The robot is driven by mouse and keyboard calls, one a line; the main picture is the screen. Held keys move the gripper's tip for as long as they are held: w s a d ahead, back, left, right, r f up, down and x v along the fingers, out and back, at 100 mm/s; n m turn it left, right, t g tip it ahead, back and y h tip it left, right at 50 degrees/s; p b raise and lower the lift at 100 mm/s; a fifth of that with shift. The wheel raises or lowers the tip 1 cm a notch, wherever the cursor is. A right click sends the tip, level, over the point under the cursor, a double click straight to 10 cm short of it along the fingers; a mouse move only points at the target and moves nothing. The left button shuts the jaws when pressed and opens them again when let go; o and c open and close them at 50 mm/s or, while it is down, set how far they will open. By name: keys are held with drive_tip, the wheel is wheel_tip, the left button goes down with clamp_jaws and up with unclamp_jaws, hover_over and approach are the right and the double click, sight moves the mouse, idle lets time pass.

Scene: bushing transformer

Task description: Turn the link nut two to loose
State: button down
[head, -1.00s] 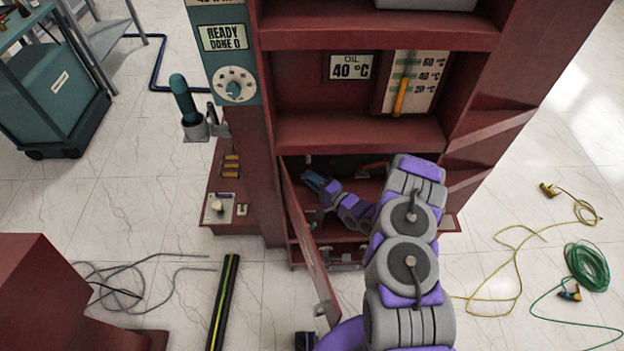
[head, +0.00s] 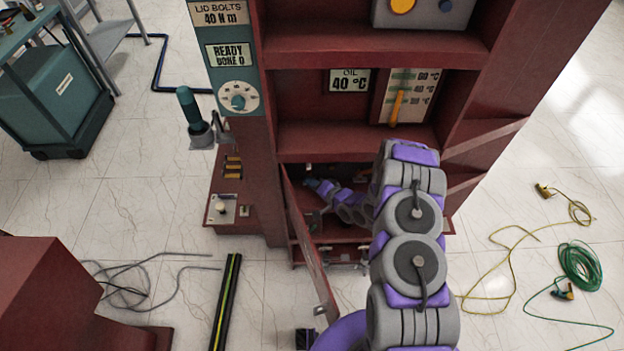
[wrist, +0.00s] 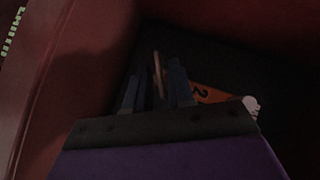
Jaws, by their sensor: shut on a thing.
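My gripper (head: 312,184) is inside the low, dark compartment of the red cabinet, behind the open door. In the wrist view its two dark fingers (wrist: 157,88) reach forward, shut on a thin brownish piece (wrist: 157,72) between them. This piece appears to be link nut two, seen edge-on and mostly hidden by the fingers and shadow. An orange plate marked 2 (wrist: 208,94) lies just right of the fingers, partly covered by my gripper. A small pale rounded part (wrist: 251,105) shows at its right end.
The open cabinet door (head: 308,245) stands left of my arm. Red compartment walls (wrist: 85,70) lie close around my gripper. A control panel (head: 232,75) and a green-handled tool (head: 190,108) are at the left. Cables (head: 580,265) lie on the floor at the right.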

drive_tip(key=shift+a+r+n+g+h+p, duration=0.1)
drive_tip(key=shift+n+g+h+p, duration=0.1)
drive_tip(key=shift+n+h+p, duration=0.3)
drive_tip(key=shift+a+r+n+g+h+p, duration=0.1)
drive_tip(key=shift+n+g+h+p, duration=0.15)
drive_tip(key=shift+h, duration=0.35)
drive_tip(key=n+h+p, duration=0.1)
drive_tip(key=h, duration=0.1)
drive_tip(key=shift+s+a+n+g+h+p, duration=0.1)
drive_tip(key=shift+n+g+h+p, duration=0.15)
drive_tip(key=shift+n+h+p, duration=0.1)
drive_tip(key=n+h+p, duration=0.1)
drive_tip(key=h+p, duration=0.1)
drive_tip(key=h, duration=0.1)
drive_tip(key=shift+a+n, duration=0.15)
drive_tip(key=shift+n, duration=0.15)
drive_tip(key=shift+h, duration=0.25)
drive_tip(key=c, duration=1.3)
unclamp_jaws()
drive_tip(key=shift+r, duration=0.15)
